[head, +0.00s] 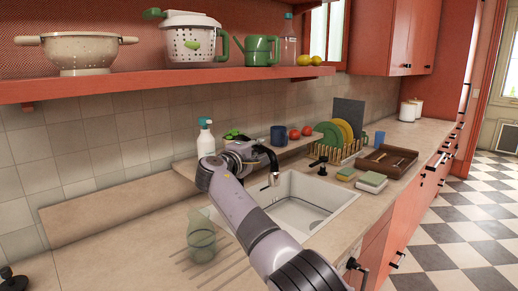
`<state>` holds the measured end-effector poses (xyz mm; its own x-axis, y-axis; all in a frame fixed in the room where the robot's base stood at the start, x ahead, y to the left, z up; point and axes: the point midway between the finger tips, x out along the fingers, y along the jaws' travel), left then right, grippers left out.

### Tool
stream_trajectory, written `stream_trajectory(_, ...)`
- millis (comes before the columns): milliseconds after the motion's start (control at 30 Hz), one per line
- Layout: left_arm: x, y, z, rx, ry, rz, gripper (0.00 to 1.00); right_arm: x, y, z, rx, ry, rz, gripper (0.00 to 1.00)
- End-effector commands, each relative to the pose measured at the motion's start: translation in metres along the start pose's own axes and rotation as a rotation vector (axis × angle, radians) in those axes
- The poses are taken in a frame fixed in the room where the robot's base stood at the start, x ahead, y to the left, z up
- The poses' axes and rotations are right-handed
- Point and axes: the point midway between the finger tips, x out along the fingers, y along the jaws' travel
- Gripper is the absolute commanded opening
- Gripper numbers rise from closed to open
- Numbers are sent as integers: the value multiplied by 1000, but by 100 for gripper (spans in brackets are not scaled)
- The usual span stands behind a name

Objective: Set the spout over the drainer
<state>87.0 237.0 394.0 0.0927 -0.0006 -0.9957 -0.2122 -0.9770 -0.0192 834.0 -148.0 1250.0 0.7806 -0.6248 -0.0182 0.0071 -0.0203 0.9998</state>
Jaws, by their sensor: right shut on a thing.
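The sink (318,203) is a white basin set in the counter. The spout (275,179) shows only in part, its tip at the sink's back left corner. My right gripper (264,157) is shut on the spout, its dark fingers hiding most of it. The drainer (190,266) is the grooved strip of counter left of the sink, partly behind my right arm. A green glass (201,241) stands on it. A dark piece at the bottom left corner looks like part of my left gripper (11,279); its jaws cannot be made out.
A dish rack (345,153) with plates, sponges (371,180) and a brown tray (388,161) are to the right. A shelf (170,82) with colanders hangs above. The left counter is mostly clear.

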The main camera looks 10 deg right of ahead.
Motion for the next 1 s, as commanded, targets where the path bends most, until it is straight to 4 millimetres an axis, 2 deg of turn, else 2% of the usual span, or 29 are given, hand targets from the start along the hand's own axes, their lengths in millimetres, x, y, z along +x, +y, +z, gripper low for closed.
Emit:
stream_trajectory(100, 0, 0, 0, 0, 0, 0, 40, 0, 3, 0, 4, 3, 4, 0)
stream_trajectory(133, 0, 1, 0, 0, 0, 1, 40, 0, 3, 0, 4, 3, 4, 21)
stream_trajectory(400, 0, 3, 0, -1, 0, 3, 40, 0, 2, 0, 2, 1, 2, 39)
stream_trajectory(767, 0, 3, 2, 1, -3, 3, 40, -1, 0, 0, 1, 1, 1, 40)
stream_trajectory(1000, 0, 2, 1, 1, -1, 3, 40, -18, 0, -1, 3, 3, 1, 40)
